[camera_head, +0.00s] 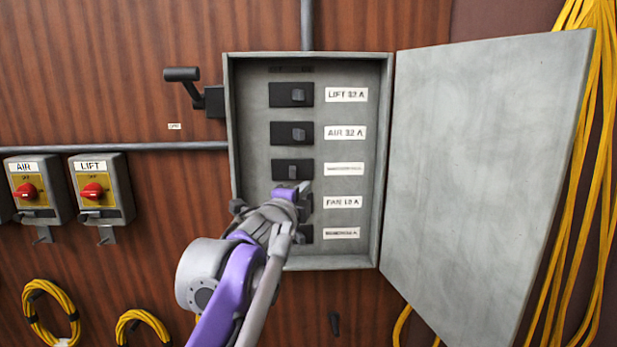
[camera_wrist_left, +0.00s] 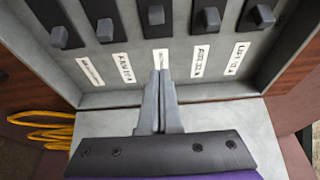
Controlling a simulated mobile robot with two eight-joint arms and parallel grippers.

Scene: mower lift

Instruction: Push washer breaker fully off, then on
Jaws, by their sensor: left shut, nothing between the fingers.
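The grey breaker box (camera_head: 384,160) is open on the wood wall, with a column of black breakers and white labels. Labels read LIFT, AIR and FAN; the third and the bottom ones are too small to read, so I cannot confirm which is the washer. The third breaker (camera_head: 293,170) has its toggle slightly left of the LIFT and AIR toggles; it shows in the left wrist view (camera_wrist_left: 155,15). My left gripper (camera_head: 303,188) is shut and empty, fingertips (camera_wrist_left: 160,73) by the third label. My arm partly hides the lower breakers.
The box door (camera_head: 480,160) stands open to the right. A black lever (camera_head: 190,82) sticks out left of the box. Two boxes with red switches, AIR (camera_head: 38,187) and LIFT (camera_head: 98,187), hang at left. Yellow cable (camera_head: 590,170) hangs at right.

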